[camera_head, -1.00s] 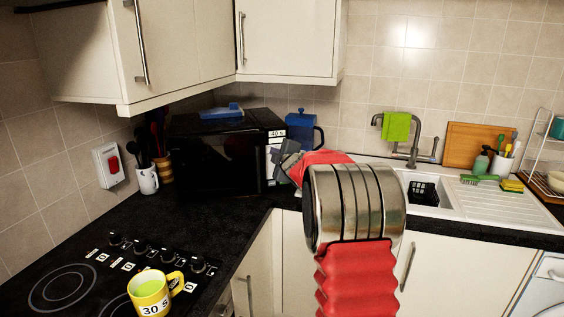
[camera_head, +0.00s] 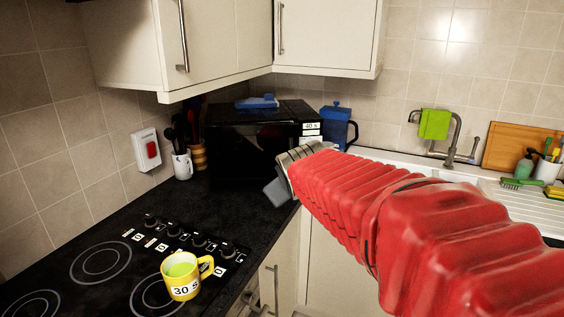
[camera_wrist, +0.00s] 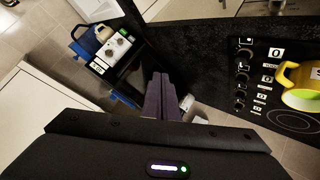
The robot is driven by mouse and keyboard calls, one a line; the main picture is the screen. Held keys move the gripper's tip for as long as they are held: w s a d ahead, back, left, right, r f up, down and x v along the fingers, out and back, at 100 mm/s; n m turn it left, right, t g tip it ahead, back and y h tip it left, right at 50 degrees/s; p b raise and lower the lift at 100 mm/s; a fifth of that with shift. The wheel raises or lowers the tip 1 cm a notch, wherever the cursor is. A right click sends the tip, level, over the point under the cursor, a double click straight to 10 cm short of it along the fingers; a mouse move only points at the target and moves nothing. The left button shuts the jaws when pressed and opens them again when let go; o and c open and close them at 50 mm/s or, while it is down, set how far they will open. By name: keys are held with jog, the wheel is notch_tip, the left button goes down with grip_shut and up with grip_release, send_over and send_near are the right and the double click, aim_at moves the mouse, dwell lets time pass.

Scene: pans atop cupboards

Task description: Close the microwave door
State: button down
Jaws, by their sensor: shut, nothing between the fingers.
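The black microwave (camera_head: 235,150) stands in the counter's back corner. Its dark front faces the hob, and its labelled control panel is at the right, partly hidden by my arm. I cannot tell whether its door is fully shut or slightly ajar. My gripper (camera_head: 274,192) is low in front of the microwave's right part, mostly hidden behind my red-sleeved arm. In the wrist view the fingers of my gripper (camera_wrist: 165,82) are together and empty, over the dark microwave front. The control panel (camera_wrist: 113,49) shows left of them there. Contact cannot be told.
A yellow mug (camera_head: 183,277) stands on the hob (camera_head: 100,262). Wall cupboards (camera_head: 225,35) hang above. The counter before the microwave is clear.

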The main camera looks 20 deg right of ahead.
jog(key=s+a+f+m+g+y, duration=0.1)
jog(key=s+a+f, duration=0.2)
jog(key=s, duration=0.5)
jog(key=s+a+f+m+g+y, duration=0.1)
jog(key=s+a+f, duration=0.3)
jog(key=s, duration=0.5)
jog(key=s+a+f+m+g+y, duration=0.1)
jog(key=s+a+f+g, duration=0.1)
jog(key=s+a, duration=0.5)
jog(key=shift+s+f+g+y, duration=0.3)
jog(key=shift+s+f, duration=0.35)
jog(key=shift+f, duration=0.05)
